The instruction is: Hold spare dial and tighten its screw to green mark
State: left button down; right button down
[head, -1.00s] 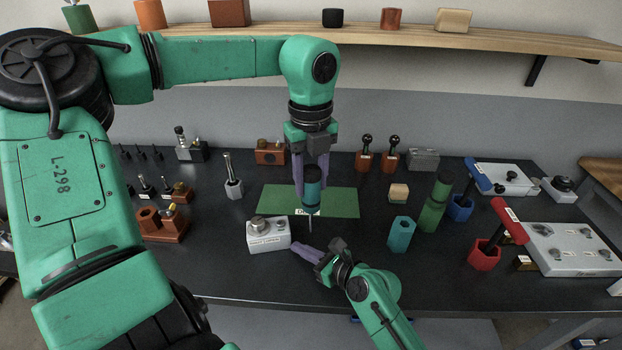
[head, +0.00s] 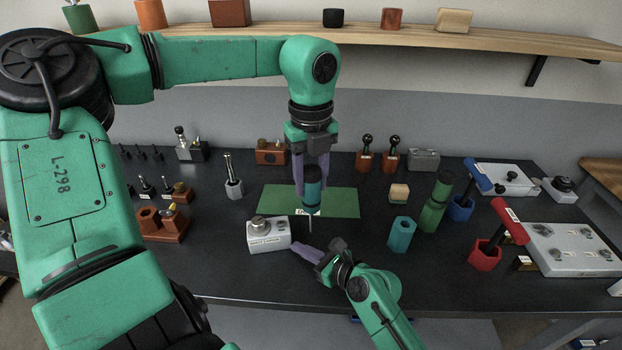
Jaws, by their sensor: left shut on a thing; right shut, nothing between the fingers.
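My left gripper (head: 311,182) is shut on a teal and black screwdriver (head: 312,196). It holds the driver upright, with the thin shaft pointing down in front of the green mat. The spare dial appears to be the metal knob on a small white block (head: 268,235), left of the driver's tip. The screw and green mark are too small to make out. My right gripper (head: 296,252) is shut and empty, low over the table, with its fingertips close to the block's right side. I cannot tell whether they touch it.
A green mat (head: 340,205) lies behind the block. Teal (head: 401,235), red (head: 484,254) and blue (head: 460,208) holders and a green cylinder (head: 434,210) stand to the right. A brown holder (head: 163,228) stands at the left. The table's front edge is clear.

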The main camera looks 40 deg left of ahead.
grip_release()
dwell(0.4)
